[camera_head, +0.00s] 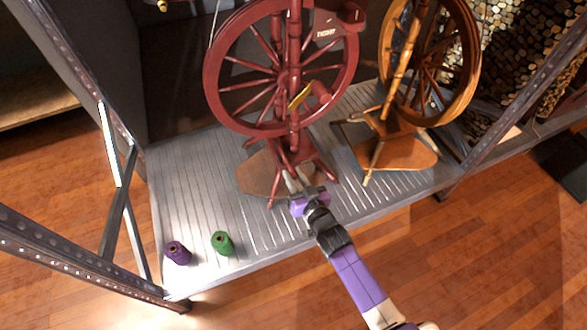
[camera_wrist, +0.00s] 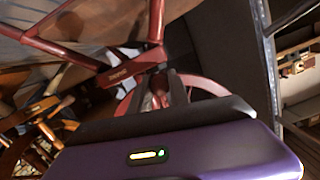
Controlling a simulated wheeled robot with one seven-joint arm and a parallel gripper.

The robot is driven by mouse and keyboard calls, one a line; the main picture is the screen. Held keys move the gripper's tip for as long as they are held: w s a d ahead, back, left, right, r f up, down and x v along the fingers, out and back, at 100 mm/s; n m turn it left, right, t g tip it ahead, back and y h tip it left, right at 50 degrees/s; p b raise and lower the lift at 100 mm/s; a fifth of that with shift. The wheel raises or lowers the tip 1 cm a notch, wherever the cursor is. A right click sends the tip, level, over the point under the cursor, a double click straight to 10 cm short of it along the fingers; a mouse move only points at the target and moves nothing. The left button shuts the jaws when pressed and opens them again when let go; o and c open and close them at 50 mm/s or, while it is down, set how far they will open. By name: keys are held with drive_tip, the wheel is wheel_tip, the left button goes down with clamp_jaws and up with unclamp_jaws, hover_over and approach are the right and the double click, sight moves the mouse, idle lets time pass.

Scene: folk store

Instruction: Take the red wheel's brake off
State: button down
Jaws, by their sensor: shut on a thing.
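The red spinning wheel (camera_head: 213,82) stands upright on the ribbed grey metal shelf in the head view, its spoked rim above a red stand. My gripper (camera_head: 293,184) is low at the front of that stand, among its legs. In the wrist view its two grey fingertips (camera_wrist: 160,92) are closed around a narrow reddish part, mostly hidden between them. Red bars of the wheel (camera_wrist: 125,73) show just beyond. A yellow piece (camera_head: 300,96) sits near the hub in the head view. I cannot tell which part is the brake.
A brown wooden spinning wheel (camera_head: 473,75) stands to the right on the shelf (camera_head: 205,185). A purple spool (camera_head: 177,253) and a green spool (camera_head: 222,243) stand at the front left. Metal posts (camera_head: 80,262) frame the shelf. The front left is otherwise clear.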

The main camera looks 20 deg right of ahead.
sight(293, 173)
drive_tip(key=shift+w+r+g+p, duration=0.1)
drive_tip(key=shift+r+g+p, duration=1.35)
drive_tip(key=shift+p, duration=4.35)
drive_tip(key=g+p, duration=0.1)
drive_tip(key=p, duration=0.3)
drive_tip(key=shift+w+r, duration=0.1)
drive_tip(key=shift+r, duration=0.25)
drive_tip(key=shift+w+g+p, duration=0.15)
drive_tip(key=shift+g+p, duration=0.3)
drive_tip(key=shift+p, duration=0.95)
drive_tip(key=c, duration=1.2)
unclamp_jaws()
drive_tip(key=shift+c, duration=0.2)
drive_tip(key=p+v, duration=0.6)
drive_tip(key=v, duration=0.2)
